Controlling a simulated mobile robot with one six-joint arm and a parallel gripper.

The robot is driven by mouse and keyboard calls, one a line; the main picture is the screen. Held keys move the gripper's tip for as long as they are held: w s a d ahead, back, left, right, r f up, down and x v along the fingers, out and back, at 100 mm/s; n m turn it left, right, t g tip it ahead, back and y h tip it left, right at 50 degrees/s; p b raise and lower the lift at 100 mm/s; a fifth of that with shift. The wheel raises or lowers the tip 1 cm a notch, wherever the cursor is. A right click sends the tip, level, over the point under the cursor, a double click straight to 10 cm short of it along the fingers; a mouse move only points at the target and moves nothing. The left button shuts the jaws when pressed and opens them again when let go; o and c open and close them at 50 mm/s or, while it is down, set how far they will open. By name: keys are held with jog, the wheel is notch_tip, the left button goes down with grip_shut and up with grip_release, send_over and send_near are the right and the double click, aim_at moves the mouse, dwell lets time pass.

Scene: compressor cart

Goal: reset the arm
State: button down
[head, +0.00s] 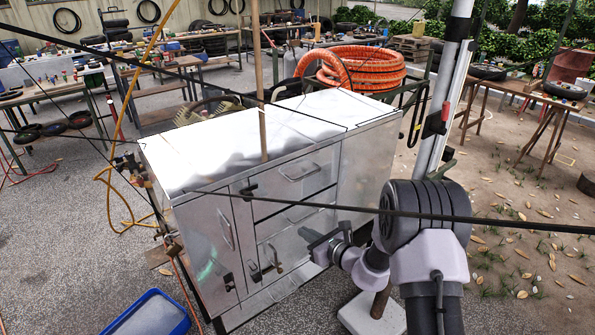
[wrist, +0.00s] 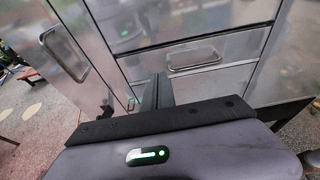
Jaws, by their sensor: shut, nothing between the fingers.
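My gripper (head: 312,238) is in front of the silver compressor cart (head: 350,165), low before its drawer fronts. In the wrist view my gripper's fingers (wrist: 157,92) are together and hold nothing. They point toward the cart front, near the seam between the left door (wrist: 65,50) and the drawers. A drawer handle (wrist: 195,60) shows just beyond them to the right. I cannot tell how wide the gap to the cart is. In the head view my arm is bent at the lower right, with its wrist reaching left.
A blue crate (head: 148,318) is on the ground at the lower left. An orange hose coil (head: 375,65) is behind the cart. Workbenches (head: 185,62) are farther back. Open gravel is at the left.

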jog(key=s+a+r+n+g+y, duration=0.1)
jog(key=s+a+r+n, duration=0.15)
jog(key=r, duration=0.25)
jog(key=s+a+r+n+g+y, duration=0.2)
jog(key=r+n, duration=0.1)
jog(key=r, duration=0.2)
jog(key=s+a+r+n+g+h+b, duration=0.1)
jog(key=s+r+n+g, duration=0.1)
jog(key=s+r+n, duration=0.45)
jog(key=s+a+r+n+g, duration=0.1)
jog(key=s+r+n+g, duration=0.15)
jog(key=s, duration=0.65)
jog(key=s+d+n+t+h, duration=0.1)
jog(key=s+d+n+h, duration=0.3)
jog(key=s+d, duration=0.3)
jog(key=s+d+r+n+h+b, duration=0.1)
jog(key=s+d+n+h, duration=0.3)
jog(key=s, duration=0.7)
jog(key=d+n, duration=0.1)
jog(key=d, duration=0.1)
jog(key=shift+s+d+t+h, duration=0.3)
jog(key=shift+s+d+t, duration=0.05)
jog(key=shift+n, duration=0.25)
